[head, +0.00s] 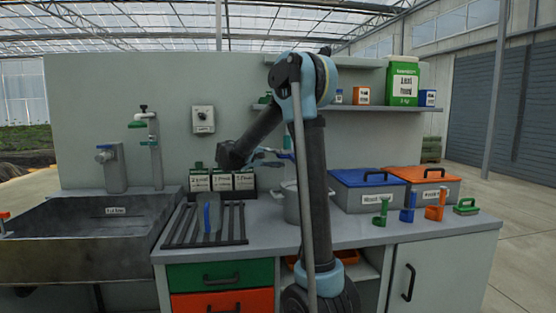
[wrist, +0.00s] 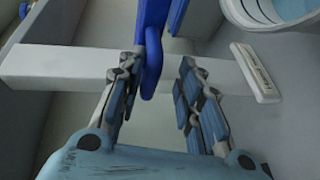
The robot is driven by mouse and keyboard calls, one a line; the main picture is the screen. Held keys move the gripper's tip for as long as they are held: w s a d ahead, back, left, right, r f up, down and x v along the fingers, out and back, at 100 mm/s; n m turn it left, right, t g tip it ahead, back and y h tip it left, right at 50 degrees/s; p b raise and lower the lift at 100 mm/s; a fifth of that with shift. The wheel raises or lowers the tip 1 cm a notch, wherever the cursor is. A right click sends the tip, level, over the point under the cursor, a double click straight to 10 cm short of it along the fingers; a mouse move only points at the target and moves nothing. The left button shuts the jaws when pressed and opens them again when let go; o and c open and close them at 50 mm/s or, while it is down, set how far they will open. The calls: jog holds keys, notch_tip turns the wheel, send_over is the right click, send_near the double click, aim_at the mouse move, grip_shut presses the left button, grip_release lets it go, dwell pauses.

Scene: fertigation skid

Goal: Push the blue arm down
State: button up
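The blue arm (wrist: 153,45) hangs into the wrist view from the top, its rounded lower end between my fingers and close to the left one. I cannot tell whether it touches that finger. It crosses in front of a pale horizontal bar (wrist: 60,68). My gripper (wrist: 160,92) is open, with a clear gap between the blue arm and the right finger. In the head view, my gripper (head: 275,153) is above the counter near the pot, partly hidden by my own arm.
A grey pot (head: 292,203) stands below my gripper; its rim (wrist: 280,20) shows in the wrist view. Blue-lidded (head: 365,196) and orange-lidded (head: 437,190) boxes stand right. A black rack (head: 185,226) lies at front left.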

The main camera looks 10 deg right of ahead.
jog(key=shift+r, duration=0.1)
jog(key=v, duration=1.1)
jog(key=shift+a, duration=0.4)
jog(key=shift+s, duration=0.15)
